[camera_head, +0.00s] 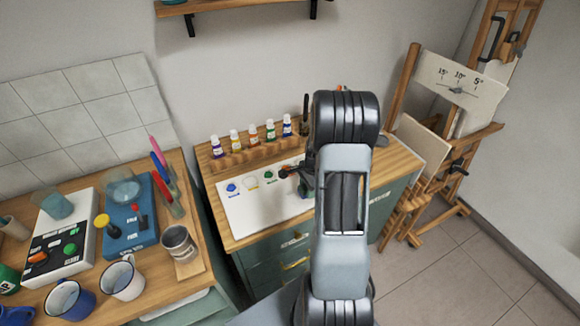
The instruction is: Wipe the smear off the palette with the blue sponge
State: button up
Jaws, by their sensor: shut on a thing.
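The white palette (255,218) lies flat on the wooden top of the green cabinet. A blue paint blob (232,188), a pale ringed blob (251,183) and a green blob (270,175) sit along its back part. My gripper (302,182) is over the palette's right part, mostly hidden behind my arm. It is shut on a small bluish thing that barely shows, which looks like the blue sponge. I cannot tell whether it touches the palette. The smear cannot be made out; the palette's right end is hidden by my arm.
A wooden rack (243,155) of several paint bottles stands behind the palette. At left, a wooden counter (82,306) holds mugs, a metal cup (179,243), a white device (62,240) and a blue device (130,214). An easel (402,95) stands at right. The palette's front left is clear.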

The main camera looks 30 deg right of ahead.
jog(key=shift+r+p, duration=1.5)
jog(key=shift+r, duration=1)
jog(key=shift+f, duration=0.1)
